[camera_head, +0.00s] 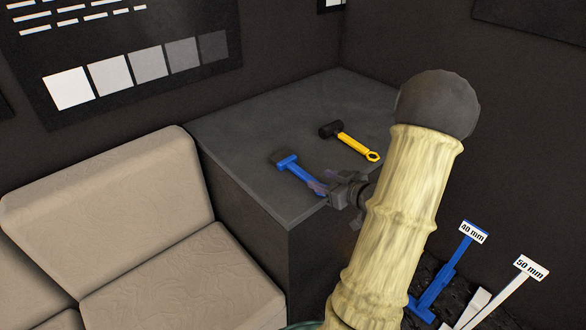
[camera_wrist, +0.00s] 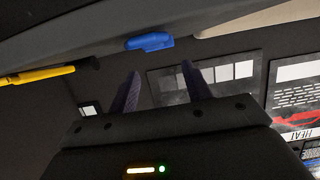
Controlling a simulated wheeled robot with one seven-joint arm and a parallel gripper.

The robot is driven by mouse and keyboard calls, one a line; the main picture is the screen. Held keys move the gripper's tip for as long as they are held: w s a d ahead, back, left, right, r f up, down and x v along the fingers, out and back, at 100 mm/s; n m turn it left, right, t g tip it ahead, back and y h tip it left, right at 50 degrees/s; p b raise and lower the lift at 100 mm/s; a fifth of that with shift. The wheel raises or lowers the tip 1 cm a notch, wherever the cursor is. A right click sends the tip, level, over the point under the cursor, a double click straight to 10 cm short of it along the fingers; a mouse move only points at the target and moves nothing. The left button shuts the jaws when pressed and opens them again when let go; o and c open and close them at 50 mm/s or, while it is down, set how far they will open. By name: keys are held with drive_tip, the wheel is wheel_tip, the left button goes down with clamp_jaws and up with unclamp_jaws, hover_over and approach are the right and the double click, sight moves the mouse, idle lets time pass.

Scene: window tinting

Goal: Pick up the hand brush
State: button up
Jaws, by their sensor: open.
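The hand brush (camera_head: 290,166) lies on the dark counter top (camera_head: 240,140), with dark bristles at its far left end and a blue handle pointing toward my gripper (camera_head: 325,189). My gripper is at the counter's front edge, close to the handle's near end, and overlaps it in the head view. In the wrist view, the blue brush (camera_wrist: 148,41) shows beyond the fingertips, across the space between the two parted fingers (camera_wrist: 160,78). My gripper is open and empty. The near end of the handle is partly hidden by the fingers in the head view.
A mallet with a black head and yellow handle (camera_head: 352,143) lies right of the brush. A beige sofa (camera_head: 110,220) stands left of the counter. Blue and white tools labelled 40 mm (camera_head: 473,232) and 50 mm (camera_head: 531,267) stand at lower right. Dark walls close the back.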

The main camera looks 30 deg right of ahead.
sight(301, 171)
drive_tip(key=shift+x, duration=2)
drive_tip(key=shift+a, duration=0.1)
drive_tip(key=x, duration=0.5)
drive_tip(key=shift+w+d+f, duration=0.1)
drive_tip(key=shift+d+f, duration=0.1)
drive_tip(key=shift+d, duration=0.15)
clamp_jaws()
